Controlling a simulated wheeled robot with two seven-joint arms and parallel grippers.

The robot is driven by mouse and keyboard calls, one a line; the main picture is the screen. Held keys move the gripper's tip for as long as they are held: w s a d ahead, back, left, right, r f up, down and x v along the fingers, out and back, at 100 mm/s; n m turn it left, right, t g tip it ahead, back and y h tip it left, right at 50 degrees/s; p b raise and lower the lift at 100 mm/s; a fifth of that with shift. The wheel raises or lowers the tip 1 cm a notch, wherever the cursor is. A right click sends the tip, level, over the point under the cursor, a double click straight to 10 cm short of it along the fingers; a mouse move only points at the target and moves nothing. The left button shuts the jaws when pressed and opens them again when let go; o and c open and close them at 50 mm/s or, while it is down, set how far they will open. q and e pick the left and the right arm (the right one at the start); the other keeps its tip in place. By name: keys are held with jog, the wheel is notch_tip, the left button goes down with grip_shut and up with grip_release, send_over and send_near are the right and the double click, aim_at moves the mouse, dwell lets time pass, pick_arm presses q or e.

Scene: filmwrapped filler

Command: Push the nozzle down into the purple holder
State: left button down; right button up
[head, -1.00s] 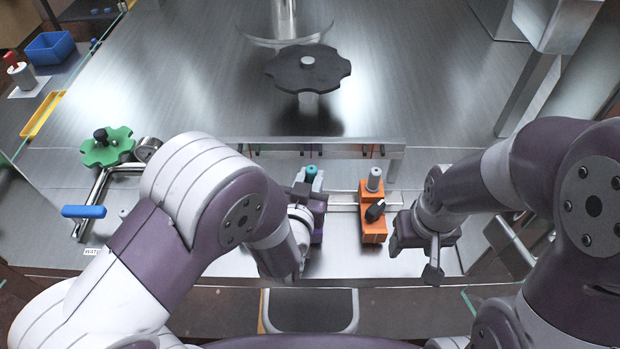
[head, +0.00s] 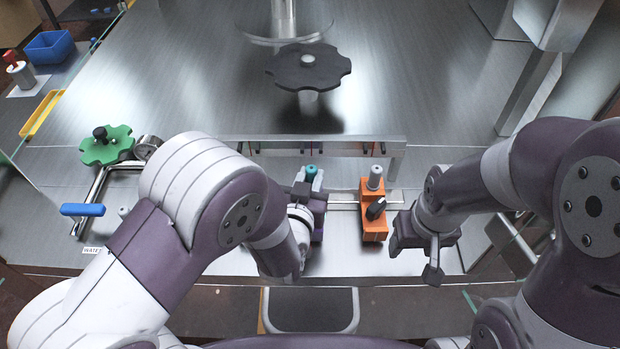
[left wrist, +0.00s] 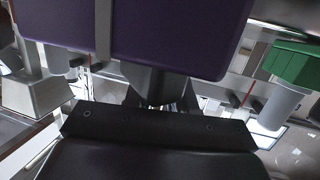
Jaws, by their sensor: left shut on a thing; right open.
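The nozzle shows as a grey piece with a teal top (head: 311,171) in the head view, beside my left gripper (head: 311,190). The gripper is shut on the nozzle, and its wrist hides most of it. The purple holder (head: 317,232) shows only as a strip behind my left wrist. In the left wrist view a large purple block (left wrist: 150,40) fills the top, with a grey part (left wrist: 158,85) below it between the dark fingers. How deep the nozzle sits cannot be seen. My right gripper (head: 433,268) is open and empty, right of the orange holder.
An orange holder (head: 373,222) with a grey nozzle and a black knob stands on the rail to the right. Behind is a metal ledge (head: 330,146). A black handwheel (head: 308,68) stands further back. A green valve wheel (head: 107,146) and blue lever (head: 83,210) are left.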

pick_arm(q)
jog(key=shift+f, duration=0.1)
jog(key=c, duration=0.9)
grip_release()
jog(key=shift+o, duration=0.2)
jog(key=shift+s, duration=0.1)
pick_arm(e)
jog(key=shift+f+b, duration=0.8)
pick_arm(q)
jog(key=v, duration=1.2)
jog(key=shift+s, duration=0.25)
